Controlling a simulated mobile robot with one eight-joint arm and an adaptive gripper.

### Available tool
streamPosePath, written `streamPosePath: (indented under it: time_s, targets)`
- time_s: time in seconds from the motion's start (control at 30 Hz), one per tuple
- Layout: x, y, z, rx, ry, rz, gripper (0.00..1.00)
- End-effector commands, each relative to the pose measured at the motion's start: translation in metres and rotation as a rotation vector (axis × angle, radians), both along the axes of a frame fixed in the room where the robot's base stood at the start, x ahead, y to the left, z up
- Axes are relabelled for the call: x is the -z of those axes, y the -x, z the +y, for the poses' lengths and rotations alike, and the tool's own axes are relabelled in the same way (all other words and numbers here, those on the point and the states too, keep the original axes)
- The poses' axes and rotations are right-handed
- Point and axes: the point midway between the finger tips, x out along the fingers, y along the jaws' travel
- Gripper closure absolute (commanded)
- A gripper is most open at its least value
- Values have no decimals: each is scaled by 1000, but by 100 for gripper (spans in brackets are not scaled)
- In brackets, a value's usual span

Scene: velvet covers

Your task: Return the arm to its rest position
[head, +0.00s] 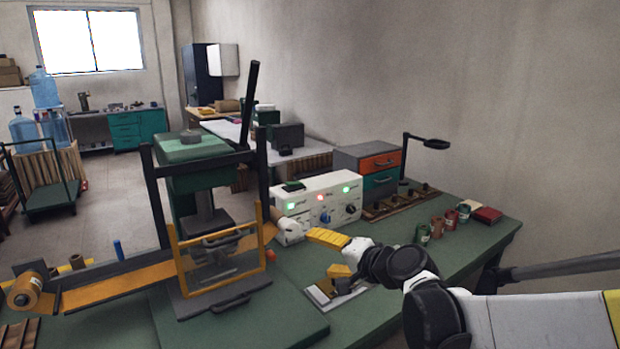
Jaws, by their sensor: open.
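My arm reaches in from the right edge, and my gripper (320,253) is over the green workbench (290,328). Its two yellow fingers are spread apart, and I see nothing held between them. The gripper is right of the press (205,205) and in front of the white control box (318,196) with its lit lamps. A small flat pale item (322,298) lies on the bench below the gripper, partly hidden by it. Whether the gripper touches it I cannot tell.
The press has a yellow guard frame (176,262) and an orange strip (125,285) running left to a roll (25,292). Several small jars (437,228), a red book (487,214), a drawer unit (368,165) and a black lamp (404,160) stand behind my arm.

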Motion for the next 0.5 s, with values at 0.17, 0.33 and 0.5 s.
streamPosePath:
  time_s: [0.17,0.33,0.5]
  targets:
    - [-1,83,-34,-69,326,13,25]
    - [16,164,-79,-133,638,52,25]
    - [37,231,-124,-183,896,104,25]
